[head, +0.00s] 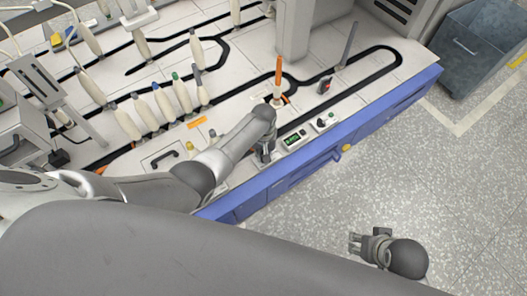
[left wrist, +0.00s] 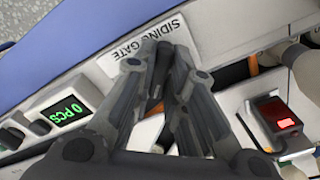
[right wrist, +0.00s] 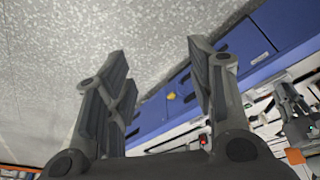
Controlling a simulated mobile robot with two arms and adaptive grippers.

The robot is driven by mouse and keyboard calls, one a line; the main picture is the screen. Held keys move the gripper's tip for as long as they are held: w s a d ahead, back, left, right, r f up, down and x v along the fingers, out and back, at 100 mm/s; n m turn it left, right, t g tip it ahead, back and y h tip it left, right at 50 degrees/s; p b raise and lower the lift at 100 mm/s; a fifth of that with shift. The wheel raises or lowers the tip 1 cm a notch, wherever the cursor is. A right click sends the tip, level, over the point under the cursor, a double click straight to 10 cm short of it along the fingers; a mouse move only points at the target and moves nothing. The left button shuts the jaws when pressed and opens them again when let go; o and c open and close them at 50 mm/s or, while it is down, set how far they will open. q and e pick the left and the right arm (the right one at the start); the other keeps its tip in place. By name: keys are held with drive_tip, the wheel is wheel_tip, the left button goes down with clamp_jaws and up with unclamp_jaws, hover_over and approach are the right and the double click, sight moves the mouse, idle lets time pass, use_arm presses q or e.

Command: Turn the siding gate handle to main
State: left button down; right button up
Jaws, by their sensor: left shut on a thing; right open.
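The siding gate handle (left wrist: 157,88) is a dark lever beside the white label "SIDING GATE" (left wrist: 130,55) in the left wrist view. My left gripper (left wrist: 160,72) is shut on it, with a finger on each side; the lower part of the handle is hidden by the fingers. In the head view my left gripper (head: 265,154) is low at the table's front edge and hides the handle. My right gripper (head: 354,244) is open and empty over the floor, away from the table; its spread fingers show in the right wrist view (right wrist: 165,80).
A counter with a green display (head: 292,140) stands right of my left gripper. Behind are a black track (head: 372,72), an orange-topped bobbin (head: 278,85) and several cream bobbins (head: 165,103). A grey bin (head: 470,60) stands at the far right.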

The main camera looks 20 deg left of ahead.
use_arm(q)
drive_tip(key=m+p, duration=0.1)
drive_tip(key=m, duration=0.3)
drive_tip(key=shift+d+r, duration=0.1)
drive_tip(key=m, duration=0.3)
drive_tip(key=shift+p, duration=0.4)
drive_tip(key=shift+m, duration=1.4)
use_arm(e)
wheel_tip(320, 180, down, 8)
drive_tip(key=shift+s+f, duration=0.2)
drive_tip(key=shift+s, duration=0.05)
use_arm(q)
drive_tip(key=shift+d, duration=0.1)
use_arm(e)
drive_tip(key=shift+a+f, duration=0.1)
use_arm(q)
drive_tip(key=c, duration=1.5)
unclamp_jaws()
drive_tip(key=shift+o, duration=0.2)
use_arm(e)
drive_tip(key=shift+g, duration=0.3)
drive_tip(key=shift+w, duration=0.15)
